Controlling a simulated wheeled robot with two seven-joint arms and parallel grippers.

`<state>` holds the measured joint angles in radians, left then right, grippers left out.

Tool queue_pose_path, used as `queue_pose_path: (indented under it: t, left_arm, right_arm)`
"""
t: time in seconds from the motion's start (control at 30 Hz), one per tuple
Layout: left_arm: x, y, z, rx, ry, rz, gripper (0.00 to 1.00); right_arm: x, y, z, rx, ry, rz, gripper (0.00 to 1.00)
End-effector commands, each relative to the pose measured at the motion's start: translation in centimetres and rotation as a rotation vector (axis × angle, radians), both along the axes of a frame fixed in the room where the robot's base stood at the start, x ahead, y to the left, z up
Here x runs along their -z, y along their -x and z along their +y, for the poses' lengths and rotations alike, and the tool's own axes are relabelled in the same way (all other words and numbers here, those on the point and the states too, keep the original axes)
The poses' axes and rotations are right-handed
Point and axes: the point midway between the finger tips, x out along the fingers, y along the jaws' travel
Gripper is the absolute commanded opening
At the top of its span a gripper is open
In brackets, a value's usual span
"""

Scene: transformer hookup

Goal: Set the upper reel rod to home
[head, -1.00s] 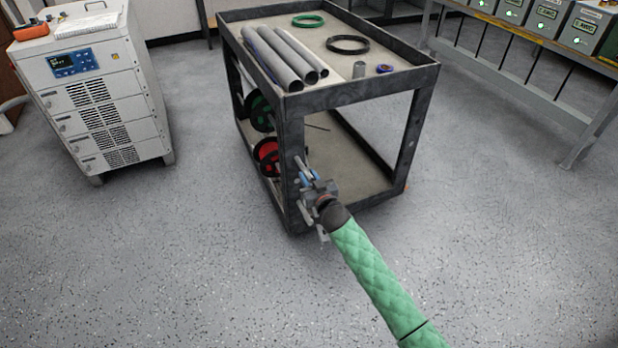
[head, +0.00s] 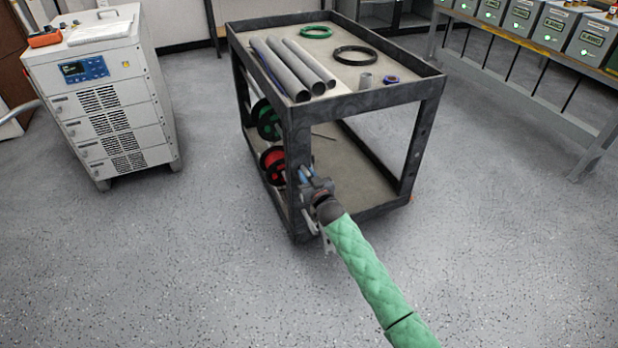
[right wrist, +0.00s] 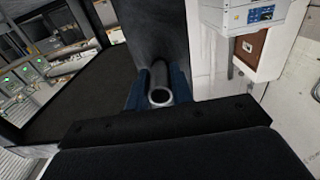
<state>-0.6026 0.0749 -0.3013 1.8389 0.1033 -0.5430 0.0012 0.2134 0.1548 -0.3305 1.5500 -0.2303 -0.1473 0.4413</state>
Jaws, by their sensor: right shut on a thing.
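My right gripper (head: 306,175) is at the cart's near corner post, with its arm coming up from the lower right. In the right wrist view, its blue-padded fingers (right wrist: 160,86) are shut on a grey round rod (right wrist: 161,97), whose hollow end faces the camera. A green reel (head: 267,120) and a red reel (head: 272,165) hang on the cart's left side behind the post. The rod's far part is hidden by the post and gripper, so I cannot tell how far it sits in. My left gripper is not in view.
The dark-framed cart (head: 365,101) carries grey pipes (head: 290,65), a green coil (head: 316,32) and a black coil (head: 355,55) on top. A white cabinet (head: 120,125) stands at left, a bench (head: 540,95) at right. The floor in front is clear.

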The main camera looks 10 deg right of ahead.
Motion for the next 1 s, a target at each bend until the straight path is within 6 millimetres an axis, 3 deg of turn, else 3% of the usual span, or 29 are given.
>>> queue_pose_path:
  t: [0.1,0.13,0.2,0.23,0.57,1.0]
  left_arm:
    - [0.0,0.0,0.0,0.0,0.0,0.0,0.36]
    - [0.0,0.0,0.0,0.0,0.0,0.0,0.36]
    - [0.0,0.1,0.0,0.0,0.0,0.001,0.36]
    - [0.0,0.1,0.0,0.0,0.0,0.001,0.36]
    - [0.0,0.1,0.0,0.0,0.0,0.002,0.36]
    - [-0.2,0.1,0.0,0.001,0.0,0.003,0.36]
  right_arm:
    - [-0.3,-0.2,-0.1,0.002,0.0,-0.003,0.0]
    - [-0.3,-0.2,-0.1,0.002,0.0,-0.003,0.29]
    - [-0.3,-0.2,-0.1,0.002,0.0,-0.003,0.42]
    - [-0.3,-0.2,-0.1,0.002,0.0,-0.003,0.45]
    - [-0.2,0.2,-0.1,0.001,-0.001,-0.002,0.45]
    - [-0.1,5.6,-1.6,0.001,-0.001,0.0,0.45]
